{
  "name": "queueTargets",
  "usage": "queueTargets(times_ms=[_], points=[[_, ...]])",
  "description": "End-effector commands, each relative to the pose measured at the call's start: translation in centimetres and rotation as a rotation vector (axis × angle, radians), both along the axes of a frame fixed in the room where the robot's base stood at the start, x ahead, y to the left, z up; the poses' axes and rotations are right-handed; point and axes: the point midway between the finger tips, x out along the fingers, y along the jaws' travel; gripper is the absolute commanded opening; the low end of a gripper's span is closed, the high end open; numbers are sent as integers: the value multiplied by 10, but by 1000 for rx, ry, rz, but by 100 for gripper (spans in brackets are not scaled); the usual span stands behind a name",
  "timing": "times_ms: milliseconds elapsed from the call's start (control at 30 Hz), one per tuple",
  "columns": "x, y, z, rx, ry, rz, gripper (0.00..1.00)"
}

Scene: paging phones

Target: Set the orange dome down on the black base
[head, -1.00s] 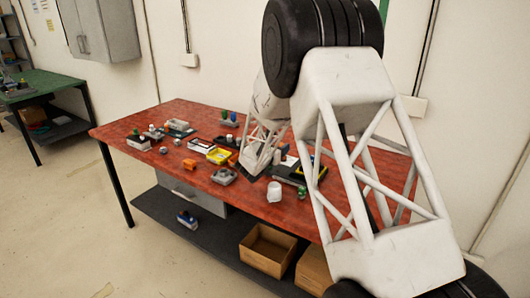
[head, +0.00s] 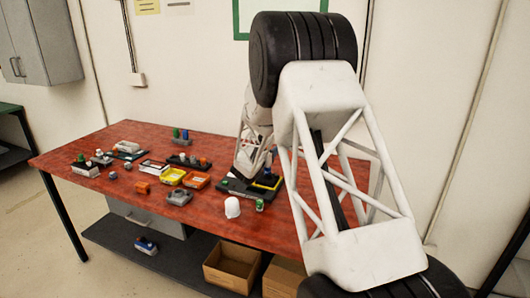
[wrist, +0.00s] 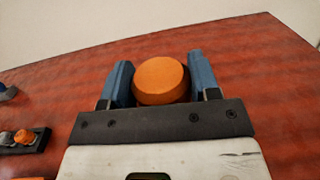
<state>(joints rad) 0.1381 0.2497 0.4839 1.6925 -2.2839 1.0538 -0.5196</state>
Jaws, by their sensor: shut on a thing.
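In the wrist view my gripper (wrist: 160,82) is shut on the orange dome (wrist: 160,80), which sits between its two blue fingers. Red tabletop shows beyond the dome. A black base (wrist: 38,146) with a grey piece and another orange piece on it lies at the left edge of the wrist view. In the head view several dark bases stand on the table, and I cannot tell which is the task's one. My arm hides the gripper and the held dome in the head view.
The tabletop beyond the gripper is bare in the wrist view.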

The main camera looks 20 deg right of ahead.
Motion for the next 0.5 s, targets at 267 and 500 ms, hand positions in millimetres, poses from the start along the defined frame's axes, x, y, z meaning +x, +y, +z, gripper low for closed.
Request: queueTargets(times_ms=[267,500], points=[[0,0,-1,0,0,0,32],[0,0,-7,0,1,0,32]])
